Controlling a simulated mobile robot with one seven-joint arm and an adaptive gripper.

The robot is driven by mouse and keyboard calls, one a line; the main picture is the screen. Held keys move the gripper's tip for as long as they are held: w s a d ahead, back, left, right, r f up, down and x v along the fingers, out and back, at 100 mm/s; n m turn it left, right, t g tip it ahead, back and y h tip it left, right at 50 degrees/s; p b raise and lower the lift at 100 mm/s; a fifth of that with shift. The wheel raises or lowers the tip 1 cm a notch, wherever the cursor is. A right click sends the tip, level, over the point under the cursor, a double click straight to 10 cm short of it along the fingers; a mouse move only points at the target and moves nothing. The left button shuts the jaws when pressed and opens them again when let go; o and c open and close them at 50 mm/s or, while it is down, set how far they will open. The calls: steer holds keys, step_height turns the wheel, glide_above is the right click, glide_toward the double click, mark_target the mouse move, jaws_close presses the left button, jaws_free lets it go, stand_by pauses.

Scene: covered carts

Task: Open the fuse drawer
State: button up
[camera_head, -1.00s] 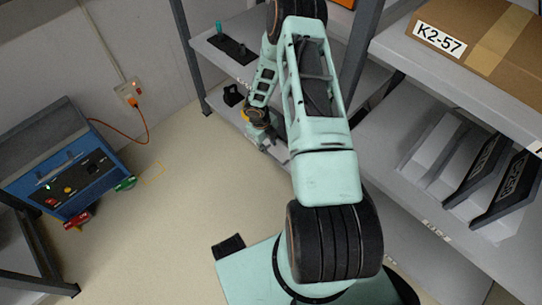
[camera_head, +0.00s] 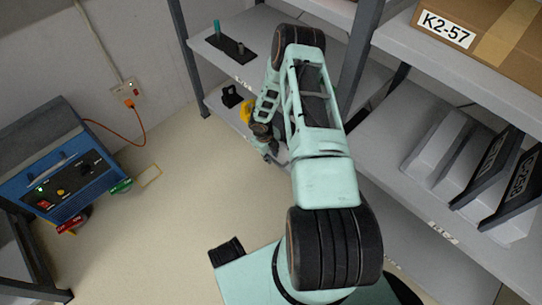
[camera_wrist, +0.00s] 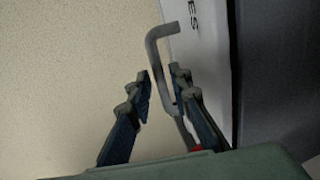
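The fuse drawer's white front (camera_wrist: 200,62) is at the upper right of the wrist view, with the letters "ES" visible and the rest cut off. A grey bent bar handle (camera_wrist: 158,62) stands out from it. My gripper (camera_wrist: 160,76) is open. The handle's bar passes between the two fingers, closer to the right finger; I cannot tell if it touches. In the head view my gripper (camera_head: 268,152) is low beside the shelf, and my arm hides most of the drawer.
Grey shelving (camera_head: 388,110) stands to the right, with a cardboard box (camera_head: 490,30) marked K2-57 on top. A blue cabinet (camera_head: 62,175) with an orange cord is at the left. The floor (camera_head: 190,205) between is clear.

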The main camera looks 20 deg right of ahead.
jaws_close()
steer(key=shift+a, duration=0.15)
